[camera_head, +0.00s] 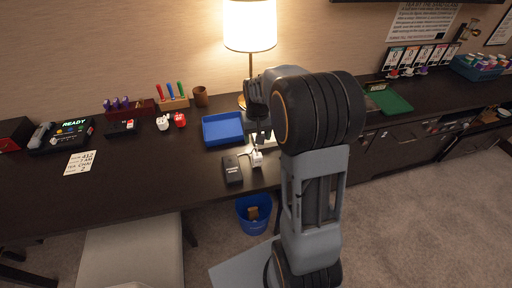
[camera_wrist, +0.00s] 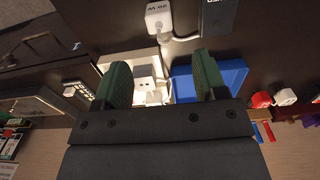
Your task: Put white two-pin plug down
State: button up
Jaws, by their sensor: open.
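A white block marked "20 W", which looks like a plug (camera_head: 257,159), rests on the dark counter. It also shows at the top of the wrist view (camera_wrist: 158,17); no pins can be seen. A white cable joins it to a dark box (camera_head: 232,169), also in the wrist view (camera_wrist: 217,14). My gripper (camera_head: 259,133) is above the counter just behind the block. Its green fingers (camera_wrist: 162,60) are apart with nothing held between them. Beyond the fingers is a white socket unit (camera_wrist: 146,77) on a pale base, partly hidden by my gripper.
A blue tray (camera_head: 223,129) lies close to the left of my gripper. Red (camera_head: 180,120) and white (camera_head: 162,124) blocks stand farther left. A blue bin (camera_head: 253,214) is below the counter edge. Bare counter lies left of the dark box.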

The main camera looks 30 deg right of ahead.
jog(key=s+a+r+n+t, duration=0.1)
jog(key=s+a+r, duration=0.2)
jog(key=s, duration=0.5)
jog(key=s+a+r+n+t, duration=0.1)
jog(key=s+a+r+t, duration=0.1)
jog(key=s+a, duration=0.4)
jog(key=shift+s+a+r, duration=0.25)
jog(key=shift+s+r, duration=0.45)
jog(key=shift+s, duration=0.3)
